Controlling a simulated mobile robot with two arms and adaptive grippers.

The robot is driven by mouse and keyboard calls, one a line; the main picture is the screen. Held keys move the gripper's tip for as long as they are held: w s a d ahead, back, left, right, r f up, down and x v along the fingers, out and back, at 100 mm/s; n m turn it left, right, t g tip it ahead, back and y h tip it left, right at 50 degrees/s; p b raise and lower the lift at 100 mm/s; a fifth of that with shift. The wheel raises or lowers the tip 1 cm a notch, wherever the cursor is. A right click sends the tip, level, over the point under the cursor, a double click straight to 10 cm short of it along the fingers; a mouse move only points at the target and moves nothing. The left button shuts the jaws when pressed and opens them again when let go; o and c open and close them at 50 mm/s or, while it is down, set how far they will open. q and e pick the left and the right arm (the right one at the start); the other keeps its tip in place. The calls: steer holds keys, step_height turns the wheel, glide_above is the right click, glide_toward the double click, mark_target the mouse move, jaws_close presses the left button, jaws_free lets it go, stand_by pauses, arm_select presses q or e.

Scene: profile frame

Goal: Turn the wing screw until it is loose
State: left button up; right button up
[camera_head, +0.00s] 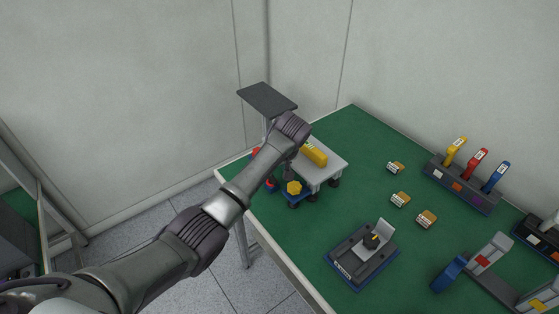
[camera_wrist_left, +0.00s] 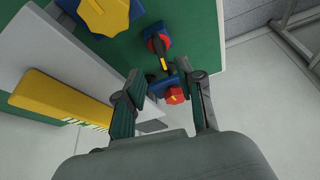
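The grey profile frame (camera_head: 327,168) stands at the table's left corner, with a yellow block (camera_head: 314,154) on top and a yellow lobed knob (camera_head: 293,188) on a blue base in front. In the left wrist view the yellow knob (camera_wrist_left: 104,14) is at the top left. Two small red knobs on blue mounts show there: one higher (camera_wrist_left: 157,43) and one lower (camera_wrist_left: 174,95). I cannot tell which one is the wing screw. My left gripper (camera_wrist_left: 165,76) is open; the lower red knob appears between its fingers, with contact unclear. My right gripper is out of view.
A dark plate on a stand (camera_head: 267,99) is behind my left wrist. On the green table (camera_head: 350,125) are a grey fixture on a blue tray (camera_head: 362,257), several small orange-labelled pieces (camera_head: 400,200) and a rack of coloured handles (camera_head: 463,186). The table's left edge is close to the frame.

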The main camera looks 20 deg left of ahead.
arm_select(q)
steer(key=v, duration=0.5)
stand_by(0.3)
